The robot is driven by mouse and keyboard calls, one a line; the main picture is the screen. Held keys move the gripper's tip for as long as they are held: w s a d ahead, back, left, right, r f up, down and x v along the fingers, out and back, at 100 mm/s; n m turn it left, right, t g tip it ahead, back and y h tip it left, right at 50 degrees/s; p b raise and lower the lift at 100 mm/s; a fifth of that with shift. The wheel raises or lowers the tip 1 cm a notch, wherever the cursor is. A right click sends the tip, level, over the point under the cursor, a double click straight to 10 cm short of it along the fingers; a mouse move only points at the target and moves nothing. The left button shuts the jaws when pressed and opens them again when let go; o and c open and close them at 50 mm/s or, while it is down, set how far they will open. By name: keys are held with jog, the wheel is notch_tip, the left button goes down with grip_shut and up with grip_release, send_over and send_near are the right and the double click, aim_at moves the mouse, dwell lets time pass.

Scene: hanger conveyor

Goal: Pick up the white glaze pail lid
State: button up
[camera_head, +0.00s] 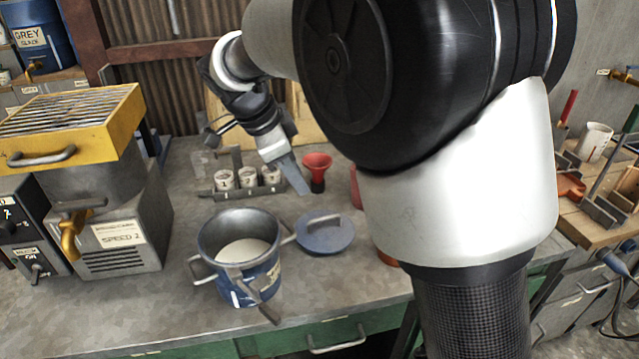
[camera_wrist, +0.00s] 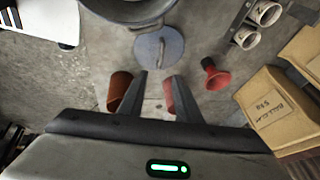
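The lid (camera_head: 325,237) is a flat blue-grey disc with a raised bar handle. It lies on the grey bench just right of the blue pail (camera_head: 262,282), which holds white glaze. My gripper (camera_head: 303,188) is above the bench, behind the lid in the head view and apart from it. In the wrist view the two fingers (camera_wrist: 157,80) are spread with nothing held between them. The lid (camera_wrist: 172,52) lies beyond the fingertips there, with its handle upright near its middle. The pail's rim (camera_wrist: 125,20) is cut off at the top.
A red funnel (camera_head: 317,162) stands on the bench behind the lid, near a rack of white cups (camera_head: 224,180). An orange-brown pot (camera_wrist: 119,88) is beside the left finger in the wrist view. A yellow-topped machine (camera_head: 110,235) fills the bench's left side.

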jog(key=b, duration=0.1)
send_over(322, 219)
jog(key=s+a, duration=0.2)
notch_tip(322, 219, down, 11)
jog(key=x, duration=0.3)
jog(key=b+x, duration=0.1)
jog(key=x, duration=0.1)
jog(key=shift+w+d+f, duration=0.1)
jog(key=shift+w+d, duration=0.1)
jog(key=shift+w, duration=0.15)
grip_shut()
